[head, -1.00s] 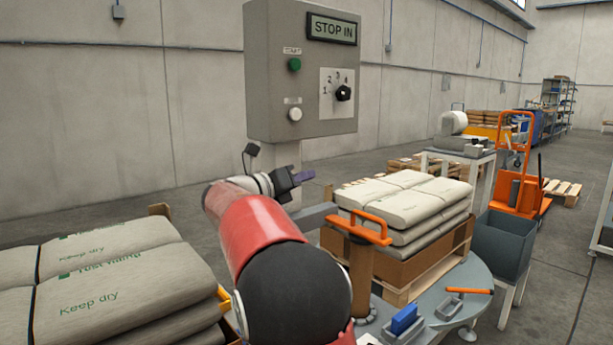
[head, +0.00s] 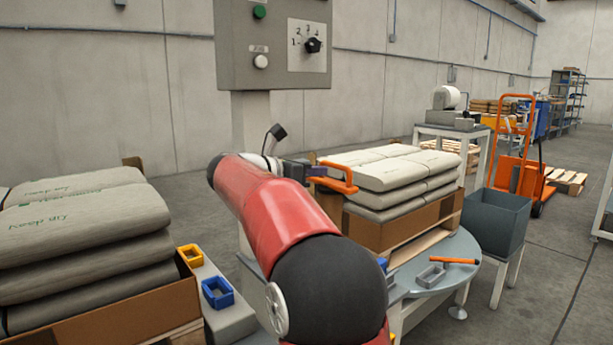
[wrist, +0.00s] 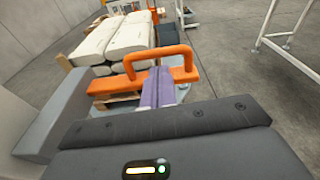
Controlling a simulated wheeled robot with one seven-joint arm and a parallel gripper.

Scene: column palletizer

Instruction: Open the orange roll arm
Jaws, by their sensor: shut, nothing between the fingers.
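The orange roll arm shows in the head view (head: 345,187) as an orange bar with a raised loop, beside the near left corner of the stack of sacks. In the wrist view the roll arm (wrist: 184,73) runs across the picture just ahead of my gripper, its loop standing up behind the fingertips. My gripper (wrist: 158,86) has two purple fingers, shut together and empty, overlapping the bar in this view. Whether they touch it I cannot tell. In the head view the gripper (head: 311,162) is at the roll arm's left end, partly hidden by my red arm.
Sacks (head: 390,170) lie in a brown carton on a pallet behind the roll arm. A grey round table (head: 462,245) holds an orange-handled tool. A grey bin (head: 497,218) stands at right. A control box (head: 275,70) rises behind. More sacks (head: 80,235) stand at left.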

